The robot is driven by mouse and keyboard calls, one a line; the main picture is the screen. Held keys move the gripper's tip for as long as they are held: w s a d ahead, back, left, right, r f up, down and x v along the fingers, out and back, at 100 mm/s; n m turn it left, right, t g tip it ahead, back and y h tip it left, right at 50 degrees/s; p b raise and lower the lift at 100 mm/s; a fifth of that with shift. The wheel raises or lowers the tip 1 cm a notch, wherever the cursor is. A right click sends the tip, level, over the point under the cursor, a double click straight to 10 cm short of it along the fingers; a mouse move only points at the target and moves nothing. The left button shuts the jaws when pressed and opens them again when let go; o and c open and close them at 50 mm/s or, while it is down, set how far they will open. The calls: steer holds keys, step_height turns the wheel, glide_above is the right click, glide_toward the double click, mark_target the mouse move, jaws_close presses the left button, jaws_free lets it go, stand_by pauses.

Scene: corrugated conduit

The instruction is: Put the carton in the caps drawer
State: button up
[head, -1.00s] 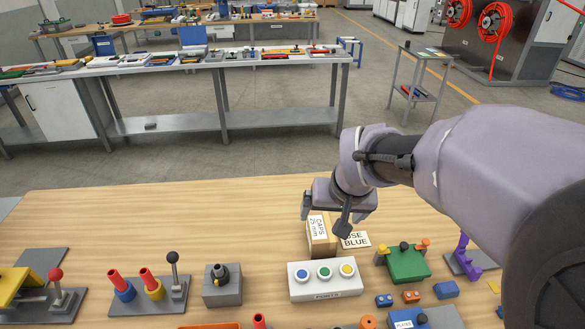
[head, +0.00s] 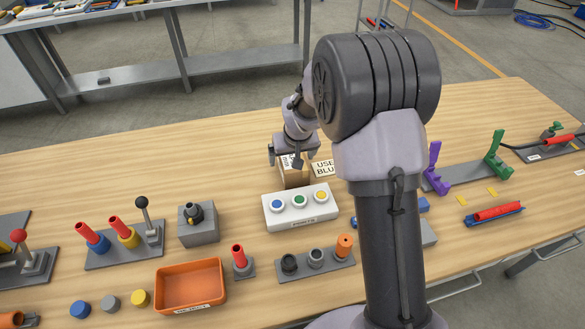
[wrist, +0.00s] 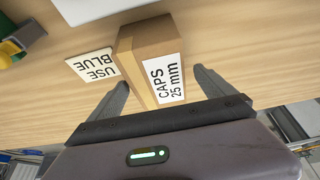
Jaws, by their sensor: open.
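The carton (head: 294,175) is a brown cardboard box on the wooden table, behind the white block with coloured buttons. In the wrist view the carton (wrist: 140,50) carries a white label reading "CAPS 25 mm". My gripper (wrist: 162,78) is open, with one finger on each side of the carton's near end. I see gaps beside the carton, so it is not gripped. In the head view my gripper (head: 288,157) is over the carton's top. The caps drawer cannot be made out; only handles show below the table's front edge.
A "USE BLUE" card (head: 325,168) lies beside the carton. The button block (head: 300,207) stands in front. An orange tray (head: 190,286), a grey block (head: 198,224) and lever fixtures fill the front left. A drawer-like handle (head: 455,289) shows at the front right.

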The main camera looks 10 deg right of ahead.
steer(key=b+x, duration=0.1)
steer(key=x, duration=0.2)
steer(key=shift+w+d+f, duration=0.1)
steer(key=shift+f, duration=0.2)
steer(key=shift+r, duration=0.1)
steer(key=shift+f, duration=0.25)
